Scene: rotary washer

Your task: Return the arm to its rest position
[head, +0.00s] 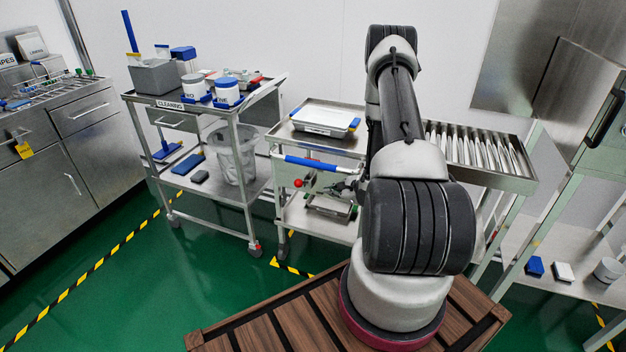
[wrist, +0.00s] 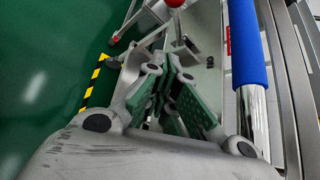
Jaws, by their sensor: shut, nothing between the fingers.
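My arm (head: 402,110) rises from my base in the head view and bends away toward the steel cart. My gripper (head: 352,186) is partly hidden behind the arm, near the cart's front side and below its top. In the wrist view my gripper (wrist: 180,112) shows its green-lined fingers shut with nothing between them. The blue-sleeved handle (wrist: 246,45) of the cart is just to the right of the fingers, apart from them. The same blue handle (head: 312,163) shows in the head view.
A cleaning cart (head: 262,187) stands at left of the steel cart. A red knob (head: 298,183) is close to my gripper. A tray of metal slats (head: 470,150) is behind my arm at right. Open green floor (head: 120,285) lies at front left.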

